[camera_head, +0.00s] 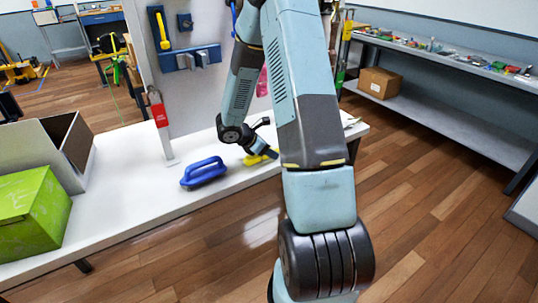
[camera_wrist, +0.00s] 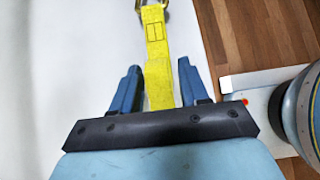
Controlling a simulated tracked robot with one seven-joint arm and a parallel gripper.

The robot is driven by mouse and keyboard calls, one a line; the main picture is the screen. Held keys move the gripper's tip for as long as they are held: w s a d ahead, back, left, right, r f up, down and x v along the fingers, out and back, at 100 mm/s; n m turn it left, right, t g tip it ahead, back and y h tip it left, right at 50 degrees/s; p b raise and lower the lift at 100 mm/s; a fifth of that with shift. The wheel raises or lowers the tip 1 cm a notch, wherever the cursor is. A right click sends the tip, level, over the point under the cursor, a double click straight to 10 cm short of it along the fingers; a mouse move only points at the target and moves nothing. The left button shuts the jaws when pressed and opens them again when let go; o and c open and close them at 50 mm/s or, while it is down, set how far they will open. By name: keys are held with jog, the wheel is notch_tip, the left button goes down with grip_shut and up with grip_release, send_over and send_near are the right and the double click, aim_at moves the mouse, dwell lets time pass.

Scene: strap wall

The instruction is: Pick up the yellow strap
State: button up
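The yellow strap (camera_wrist: 157,58) lies on the white table (camera_wrist: 70,60) in the wrist view, running from the top down between my fingers, with a metal ring at its far end. My gripper (camera_wrist: 158,75) is open, with one blue finger on each side of the strap and a gap on both sides. In the head view the strap (camera_head: 260,157) shows as a small yellow piece on the table beside my gripper (camera_head: 268,152); my arm hides part of this area.
A blue handled object (camera_head: 204,172) lies on the table left of my gripper. A green box (camera_head: 34,212) and an open grey box (camera_head: 62,147) stand at the left. A panel with tools (camera_head: 185,90) rises behind. The table's edge lies close to my gripper.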

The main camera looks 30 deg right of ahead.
grip_shut()
jog(key=shift+r, duration=0.1)
